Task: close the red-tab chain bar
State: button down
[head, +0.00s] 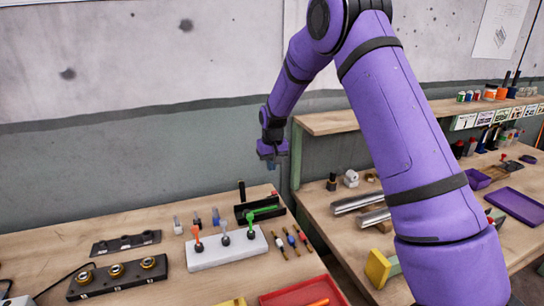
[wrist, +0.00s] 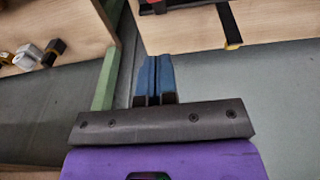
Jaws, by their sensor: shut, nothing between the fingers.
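My gripper (head: 271,165) hangs above the far right corner of the left workbench, apart from everything on it. In the wrist view its two blue fingers (wrist: 153,70) are together with nothing between them. A long black open-topped part (head: 246,214) lies below on that bench, with a small red piece (head: 274,193) at its far right end. I cannot tell for sure that this is the red-tab chain bar, or how its bar stands. In the wrist view a dark part (wrist: 178,4) with a little red is cut off by the top edge.
A white block (head: 225,255) with orange, grey and green levers stands in front of the black part. An upright black post (head: 241,190) rises beside it. A green shelf post (head: 296,158) stands close right of my gripper. A gap separates the two benches.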

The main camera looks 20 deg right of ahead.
jog(key=f, duration=0.2)
jog(key=s+f, duration=0.1)
jog(key=f, duration=0.2)
jog(key=shift+s+f, duration=0.6)
jog(key=shift+f, duration=0.2)
jog(key=shift+s, duration=0.1)
jog(key=shift+s+f+t, duration=0.1)
jog(key=shift+s+t, duration=0.1)
jog(key=shift+t, duration=0.1)
